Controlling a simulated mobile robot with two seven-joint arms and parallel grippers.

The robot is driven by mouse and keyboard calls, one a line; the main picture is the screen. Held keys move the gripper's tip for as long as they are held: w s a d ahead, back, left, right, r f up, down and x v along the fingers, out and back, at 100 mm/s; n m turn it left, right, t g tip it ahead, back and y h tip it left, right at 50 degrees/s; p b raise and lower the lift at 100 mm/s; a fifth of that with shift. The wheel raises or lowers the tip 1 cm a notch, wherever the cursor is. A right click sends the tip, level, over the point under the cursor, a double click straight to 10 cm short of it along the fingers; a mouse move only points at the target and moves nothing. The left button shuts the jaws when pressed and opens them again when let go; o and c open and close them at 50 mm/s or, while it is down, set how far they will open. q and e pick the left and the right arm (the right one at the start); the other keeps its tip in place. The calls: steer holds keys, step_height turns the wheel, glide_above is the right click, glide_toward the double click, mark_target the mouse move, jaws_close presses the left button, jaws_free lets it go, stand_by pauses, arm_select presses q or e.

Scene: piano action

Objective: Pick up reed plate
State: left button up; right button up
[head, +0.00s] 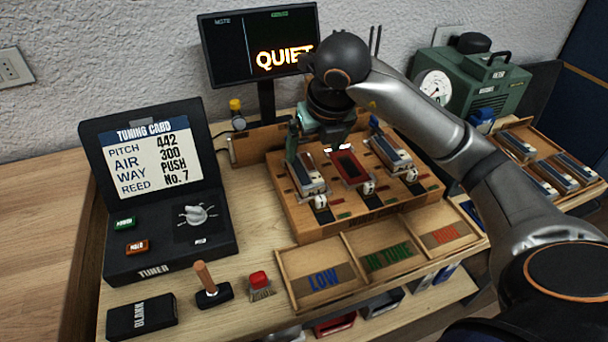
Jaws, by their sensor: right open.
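Reed plates show as flat pieces with pale and dark blue parts. One reed plate (308,172) sits on the left of the wooden test block (300,222), and a similar piece (391,153) sits on its right. Between them is a dark red-framed slot (351,167). My right gripper (336,149) points down just above the back of this middle slot, open, with nothing visible between its fingers. Its wrist hides part of the block's back. Which piece is the task's plate, I cannot tell. My left gripper is out of view.
A tray (580,202) at right holds several similar plates, beside a green machine (470,82). Sorting bins (282,265) marked LOW and IN TUNE lie in front. My right arm crosses the right side.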

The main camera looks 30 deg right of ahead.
mark_target(304, 168)
steer(key=x, duration=0.8)
steer(key=shift+w+a+r, duration=0.1)
steer(key=shift+w+a, duration=0.1)
steer(key=c, duration=1.5)
jaws_close()
steer(key=shift+r, duration=0.15)
